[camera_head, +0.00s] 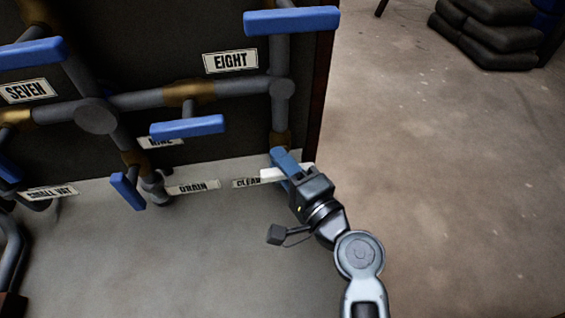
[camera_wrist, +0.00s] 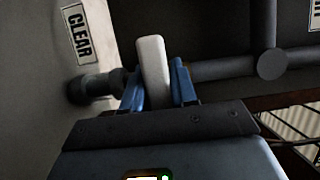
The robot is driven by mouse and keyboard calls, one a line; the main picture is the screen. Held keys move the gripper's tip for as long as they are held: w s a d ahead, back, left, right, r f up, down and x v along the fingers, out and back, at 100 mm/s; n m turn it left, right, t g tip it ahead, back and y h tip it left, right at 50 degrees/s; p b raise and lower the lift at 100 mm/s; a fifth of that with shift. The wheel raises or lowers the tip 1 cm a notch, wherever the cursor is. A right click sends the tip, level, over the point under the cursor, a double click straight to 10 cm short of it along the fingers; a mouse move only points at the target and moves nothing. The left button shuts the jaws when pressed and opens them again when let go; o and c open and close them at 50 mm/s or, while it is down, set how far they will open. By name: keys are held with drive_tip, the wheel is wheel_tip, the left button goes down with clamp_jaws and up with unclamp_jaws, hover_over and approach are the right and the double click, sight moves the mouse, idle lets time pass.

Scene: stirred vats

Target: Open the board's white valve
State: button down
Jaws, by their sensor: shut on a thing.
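The white valve's handle (camera_head: 270,175) is a pale bar low on the board's right side, beside the CLEAR label (camera_head: 246,182). It lies across the line of the grey pipe (camera_head: 281,112) that comes down to it. In the wrist view the white handle (camera_wrist: 152,66) stands between my two blue fingers, and the CLEAR label (camera_wrist: 77,34) is to its left. My gripper (camera_head: 283,165) is shut on the handle, and it also shows in the wrist view (camera_wrist: 158,88). My fingers and wrist hide part of the handle and the valve body.
Blue valve handles stand out from the board, one above (camera_head: 291,21) and one to the left (camera_head: 187,127). Another blue handle (camera_head: 127,190) hangs by the DRAIN label (camera_head: 193,187). Dark stacked sacks (camera_head: 486,35) lie at the far right. The floor right of the board is open.

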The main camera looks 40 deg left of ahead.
drive_tip(key=shift+n, duration=0.4)
drive_tip(key=n+h+p, duration=0.1)
drive_tip(key=n+h, duration=0.1)
drive_tip(key=n, duration=0.1)
drive_tip(key=shift+f, duration=0.1)
drive_tip(key=n+h+p, duration=0.1)
drive_tip(key=n, duration=0.2)
drive_tip(key=shift+f+n+t+h+p, duration=0.1)
drive_tip(key=shift+n+t+h+p, duration=0.2)
drive_tip(key=shift+n+h+p, duration=0.1)
drive_tip(key=n+p, duration=0.1)
drive_tip(key=n+t+h+p, duration=0.1)
drive_tip(key=n, duration=0.1)
drive_tip(key=shift+w+d+h, duration=0.15)
drive_tip(key=shift+h, duration=0.15)
drive_tip(key=shift+w+f+n+t+h+p, duration=0.1)
drive_tip(key=shift+f+n+t+h+p, duration=0.1)
drive_tip(key=shift+n+t+h+p, duration=0.9)
drive_tip(key=shift+d+n+g+y+b, duration=0.1)
drive_tip(key=shift+n+g+y+b, duration=0.2)
drive_tip(key=shift+n+b, duration=0.1)
drive_tip(key=c, duration=1)
unclamp_jaws()
